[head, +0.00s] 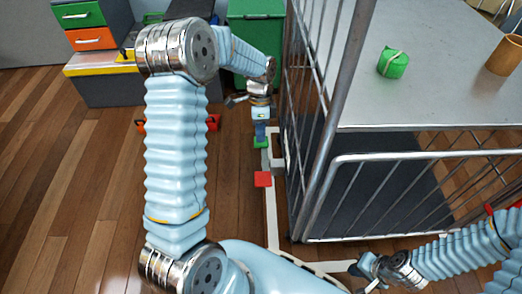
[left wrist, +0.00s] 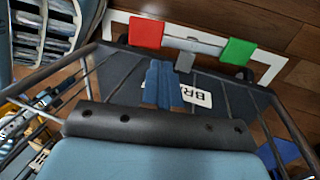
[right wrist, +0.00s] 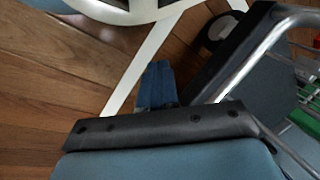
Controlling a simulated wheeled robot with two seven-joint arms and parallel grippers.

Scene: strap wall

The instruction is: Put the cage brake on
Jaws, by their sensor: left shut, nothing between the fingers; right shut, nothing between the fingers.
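The cage brake is a grey bar at the cage's lower left side, with a red pad (head: 263,179) at its near end and a green pad (head: 261,143) at its far end. The left wrist view also shows the red pad (left wrist: 146,33), the green pad (left wrist: 238,51) and a partly covered white label reading "BRA" (left wrist: 195,97). My left gripper (head: 260,132) is shut and empty, pointing down just above the green pad in the head view; contact cannot be told. My right gripper (right wrist: 157,85) is shut and empty, low near the cage's front corner.
The wire cage (head: 335,80) has a grey shelf holding a green strapped item (head: 393,63) and an orange-brown cup (head: 505,55). White floor lines (head: 271,225) run beside it.

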